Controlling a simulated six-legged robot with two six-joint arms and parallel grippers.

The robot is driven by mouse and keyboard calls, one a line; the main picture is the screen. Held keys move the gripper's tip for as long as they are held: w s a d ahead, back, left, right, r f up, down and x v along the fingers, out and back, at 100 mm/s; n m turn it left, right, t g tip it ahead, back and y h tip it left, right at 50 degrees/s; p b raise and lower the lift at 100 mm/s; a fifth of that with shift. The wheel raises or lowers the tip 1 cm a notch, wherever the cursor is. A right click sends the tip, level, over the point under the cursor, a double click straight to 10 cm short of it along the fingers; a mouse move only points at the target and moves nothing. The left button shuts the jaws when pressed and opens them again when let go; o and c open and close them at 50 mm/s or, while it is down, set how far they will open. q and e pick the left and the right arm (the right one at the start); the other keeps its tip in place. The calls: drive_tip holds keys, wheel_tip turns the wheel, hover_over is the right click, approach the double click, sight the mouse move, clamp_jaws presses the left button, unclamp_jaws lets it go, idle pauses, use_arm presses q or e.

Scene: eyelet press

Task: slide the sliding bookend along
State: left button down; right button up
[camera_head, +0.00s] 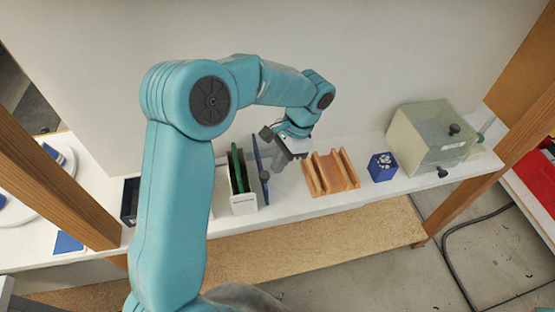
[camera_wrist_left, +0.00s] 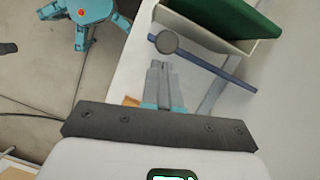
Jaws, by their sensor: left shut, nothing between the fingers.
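The sliding bookend (camera_head: 259,168) is a thin blue upright plate with a dark round knob, standing on the white shelf just right of a white holder (camera_head: 244,206). A green book (camera_head: 237,168) stands in the holder. In the left wrist view the bookend (camera_wrist_left: 210,66) is a blue strip with a grey round knob (camera_wrist_left: 166,42) beside the holder. My left gripper (camera_head: 275,170) is shut and empty, pointing down just right of the bookend. Its fingertips (camera_wrist_left: 158,66) appear close to the knob; I cannot tell if they touch. My right gripper is not in view.
A grooved wooden block (camera_head: 331,173) stands close on the gripper's right. Farther right are a blue container (camera_head: 382,168) and a translucent box (camera_head: 432,140) with dark knobs. A dark bin (camera_head: 130,200) is at left. The wall is behind; the white shelf's front edge (camera_head: 300,211) is near.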

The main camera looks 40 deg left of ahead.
sight(263, 172)
use_arm(q)
drive_tip(key=s+a+b, duration=0.1)
drive_tip(key=s+a, duration=0.1)
drive_tip(key=shift+s+a+f, duration=0.15)
drive_tip(key=shift+s+a, duration=0.15)
drive_tip(key=shift+s, duration=0.05)
drive_tip(key=shift+s+a, duration=0.1)
drive_tip(key=shift+s, duration=0.2)
idle(0.3)
